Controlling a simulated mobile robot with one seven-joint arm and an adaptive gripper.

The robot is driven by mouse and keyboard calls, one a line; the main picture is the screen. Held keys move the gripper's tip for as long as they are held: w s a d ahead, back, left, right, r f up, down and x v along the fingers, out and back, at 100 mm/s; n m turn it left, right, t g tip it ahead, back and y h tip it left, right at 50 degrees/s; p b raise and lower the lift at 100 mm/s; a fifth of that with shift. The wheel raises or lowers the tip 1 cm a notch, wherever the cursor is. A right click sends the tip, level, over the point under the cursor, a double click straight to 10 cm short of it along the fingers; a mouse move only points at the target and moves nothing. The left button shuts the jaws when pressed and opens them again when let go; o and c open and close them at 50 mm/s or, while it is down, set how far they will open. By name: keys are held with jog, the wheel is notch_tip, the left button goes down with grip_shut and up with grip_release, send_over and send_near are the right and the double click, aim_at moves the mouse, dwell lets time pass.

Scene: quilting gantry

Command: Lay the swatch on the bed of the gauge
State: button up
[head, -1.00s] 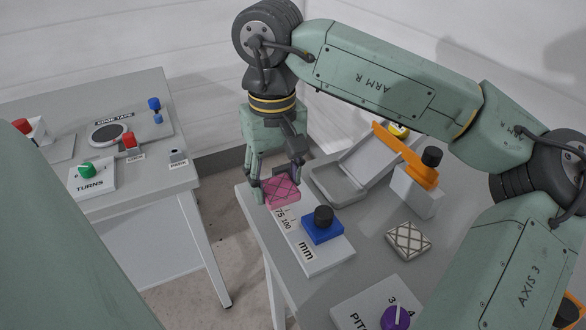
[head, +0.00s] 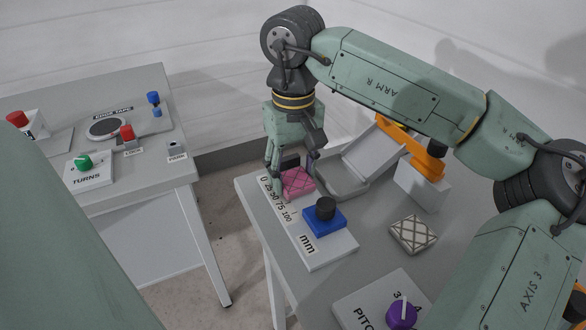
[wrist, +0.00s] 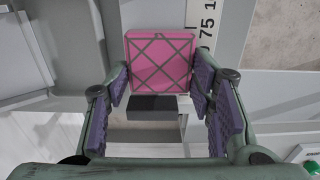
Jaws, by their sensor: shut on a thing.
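The pink quilted swatch (head: 298,183) is held between the fingers of my gripper (head: 292,172). It also shows in the wrist view (wrist: 160,62), between the fingertips (wrist: 160,80). The gauge (head: 332,257) is a long white plate with a mm scale and a blue slider (head: 324,222) with a black knob. The swatch is over the far end of the gauge, beside the scale numbers, between a dark block (wrist: 150,107) and the slider. I cannot tell whether its underside touches the bed.
A beige quilted block (head: 413,234) lies on the grey table to the right. A grey tray (head: 345,190) and an orange-topped fixture (head: 423,186) stand behind it. A white plate with a purple knob (head: 401,314) is at the front. Another table (head: 150,185) with controls stands left.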

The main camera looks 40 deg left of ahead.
aim_at(293, 175)
jog(key=o, duration=0.7)
jog(key=shift+f, duration=0.15)
notch_tip(293, 175, up, 12)
jog(key=shift+r, duration=0.2)
